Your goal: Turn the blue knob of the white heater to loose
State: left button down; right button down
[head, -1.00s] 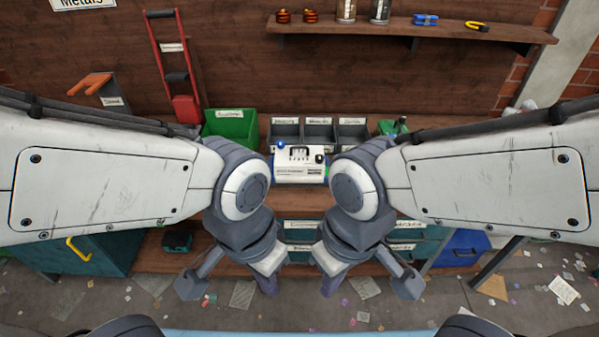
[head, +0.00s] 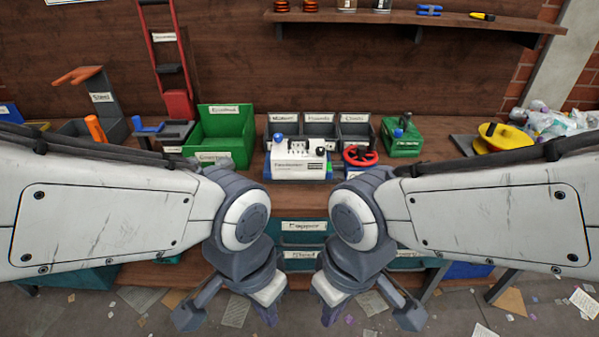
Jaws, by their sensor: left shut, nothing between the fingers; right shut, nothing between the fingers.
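The white heater (head: 298,164) stands on the workbench near the middle of the head view. Its blue knob (head: 278,138) is at its top left corner, and a black knob (head: 320,146) is at its right. The setting of the blue knob is too small to read. My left gripper (head: 226,312) and my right gripper (head: 370,312) hang low in front of the bench, both shut and empty. Both are well below and apart from the heater.
A green bin (head: 225,121) stands left of the heater, and grey labelled bins (head: 318,133) stand behind it. A red wheel (head: 360,155) is close on its right. A green box (head: 402,140) stands further right. Teal drawers (head: 303,232) sit below the bench top.

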aim_at(278, 137)
jog(key=u, duration=0.6)
jog(key=i, duration=0.8)
jog(key=z, duration=0.05)
